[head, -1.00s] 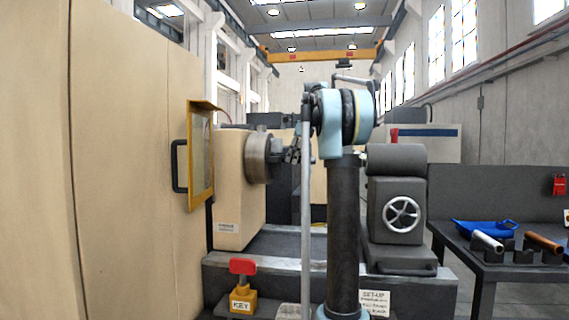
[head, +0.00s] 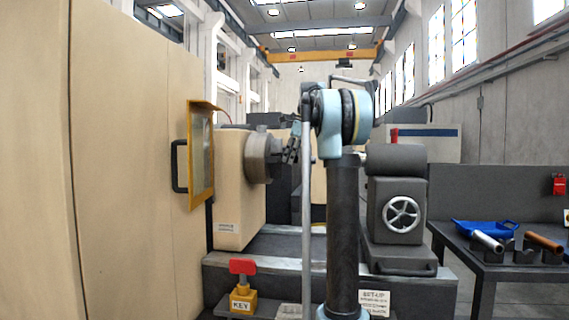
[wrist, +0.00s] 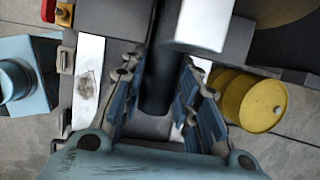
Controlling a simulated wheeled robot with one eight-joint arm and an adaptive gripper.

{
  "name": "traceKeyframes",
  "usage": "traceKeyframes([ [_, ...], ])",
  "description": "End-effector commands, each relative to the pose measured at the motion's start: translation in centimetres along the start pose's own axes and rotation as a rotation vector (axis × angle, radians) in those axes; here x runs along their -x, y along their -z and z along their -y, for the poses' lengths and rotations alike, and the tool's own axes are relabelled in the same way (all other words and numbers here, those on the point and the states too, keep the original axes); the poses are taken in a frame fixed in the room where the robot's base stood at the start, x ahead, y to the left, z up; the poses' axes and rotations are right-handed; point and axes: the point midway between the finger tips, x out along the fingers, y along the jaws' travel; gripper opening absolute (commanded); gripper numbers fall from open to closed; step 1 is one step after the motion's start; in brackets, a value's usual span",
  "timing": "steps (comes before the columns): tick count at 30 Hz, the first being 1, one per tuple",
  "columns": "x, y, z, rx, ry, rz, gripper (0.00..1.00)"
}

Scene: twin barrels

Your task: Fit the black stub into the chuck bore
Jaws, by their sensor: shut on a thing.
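The lathe chuck (head: 258,155) is a round metal disc on the cream headstock at the left in the head view, facing right. My gripper (head: 291,146) is just right of its face, small and partly behind my arm, so the gap or contact there cannot be told. In the wrist view, my gripper's blue-padded fingers (wrist: 160,105) are closed on the black stub (wrist: 158,80), a dark cylinder between them reaching up the picture. A bright metal block (wrist: 204,24) lies beyond, upper right of the stub. The chuck bore is not visible.
The grey tailstock (head: 397,200) with a handwheel stands right of my arm. The cream door with a yellow-framed window (head: 201,155) is at left. A red key (head: 242,268) stands in front. A bench (head: 500,262) holds a blue tray. The wrist view shows a yellow drum (wrist: 250,100).

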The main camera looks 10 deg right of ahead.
Motion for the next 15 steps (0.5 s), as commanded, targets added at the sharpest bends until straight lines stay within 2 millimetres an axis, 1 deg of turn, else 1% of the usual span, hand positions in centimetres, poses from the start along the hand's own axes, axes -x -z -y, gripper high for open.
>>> traceKeyframes([
  [1,-0.14,-0.13,0.00,0.001,-0.001,0.000,0.00],
  [2,-0.13,-0.10,0.00,0.001,-0.001,0.000,0.36],
  [3,-0.12,-0.10,0.00,0.001,-0.001,0.000,0.45],
  [4,-0.11,-0.11,0.00,0.001,-0.001,0.000,0.52],
  [15,-0.04,-0.08,0.01,0.001,0.000,0.000,0.52],
])
